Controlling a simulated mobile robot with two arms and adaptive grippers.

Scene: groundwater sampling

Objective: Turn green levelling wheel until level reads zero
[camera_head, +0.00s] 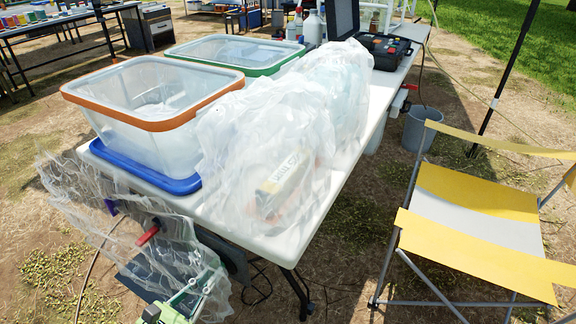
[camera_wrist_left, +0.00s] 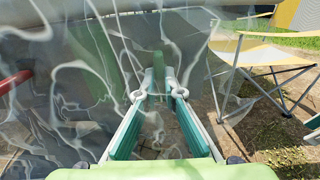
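My left gripper (camera_head: 206,278) is at the lower left of the head view, low in front of the table's near end, among hanging clear plastic film. In the left wrist view its two green fingers (camera_wrist_left: 159,90) point forward with a narrow gap between their tips. A narrow upright green part (camera_wrist_left: 158,64) shows behind the film, in line with that gap. I cannot tell whether it is the levelling wheel or whether the fingers touch it. No level reading can be made out. My right gripper is not in view.
Film also covers a labelled item (camera_head: 282,186) on the white table (camera_head: 318,222). A red handle (camera_head: 149,235) is left of my gripper. An orange-rimmed clear bin (camera_head: 150,124) stands on the table. A yellow-and-white folding chair (camera_head: 470,205) stands right.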

